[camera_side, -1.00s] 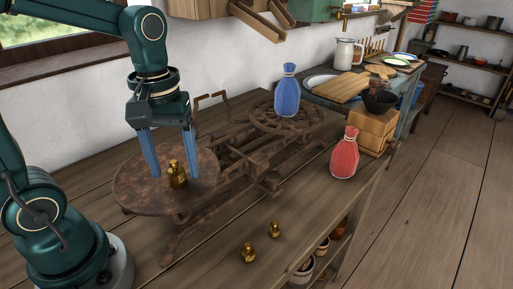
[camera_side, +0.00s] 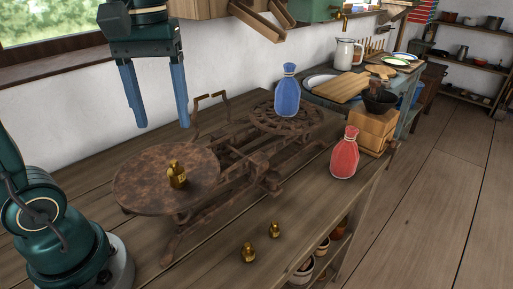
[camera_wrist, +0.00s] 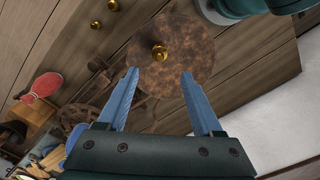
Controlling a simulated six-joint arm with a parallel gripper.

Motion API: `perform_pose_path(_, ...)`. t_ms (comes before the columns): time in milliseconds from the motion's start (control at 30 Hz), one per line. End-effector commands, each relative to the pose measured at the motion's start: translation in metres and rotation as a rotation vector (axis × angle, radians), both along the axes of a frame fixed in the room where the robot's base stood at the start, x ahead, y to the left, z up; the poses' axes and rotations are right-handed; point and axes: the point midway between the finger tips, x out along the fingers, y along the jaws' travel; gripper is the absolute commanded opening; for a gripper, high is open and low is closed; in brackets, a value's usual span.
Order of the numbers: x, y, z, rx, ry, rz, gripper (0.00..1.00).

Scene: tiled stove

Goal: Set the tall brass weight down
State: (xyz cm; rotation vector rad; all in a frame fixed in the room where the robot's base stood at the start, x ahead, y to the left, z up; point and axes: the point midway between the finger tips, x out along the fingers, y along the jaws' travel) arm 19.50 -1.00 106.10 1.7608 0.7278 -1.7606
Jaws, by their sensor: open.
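The tall brass weight (camera_side: 177,175) stands upright on the round rusty pan (camera_side: 137,187) at the left end of the balance scale. In the wrist view the weight (camera_wrist: 159,52) shows on the pan (camera_wrist: 190,68), ahead of my fingers. My gripper (camera_side: 158,124) is open and empty, well above the pan and apart from the weight. Its two blue fingers (camera_wrist: 163,76) are spread wide in the wrist view. Nothing hides the weight.
Two smaller brass weights (camera_side: 249,253) (camera_side: 275,230) stand on the bench in front of the scale. A red sack (camera_side: 345,155) stands right of the scale, near a wooden box (camera_side: 375,132).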

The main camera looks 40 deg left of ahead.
Motion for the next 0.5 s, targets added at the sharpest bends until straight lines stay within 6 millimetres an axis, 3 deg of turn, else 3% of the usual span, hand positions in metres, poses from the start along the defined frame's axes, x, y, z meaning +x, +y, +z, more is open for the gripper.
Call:
perform_pose_path(200, 0.001, 0.000, 0.018, 0.000, -0.001, 0.000, 0.67)
perform_pose_path(500, 0.000, 0.000, 0.023, -0.001, 0.001, 0.000, 0.67)
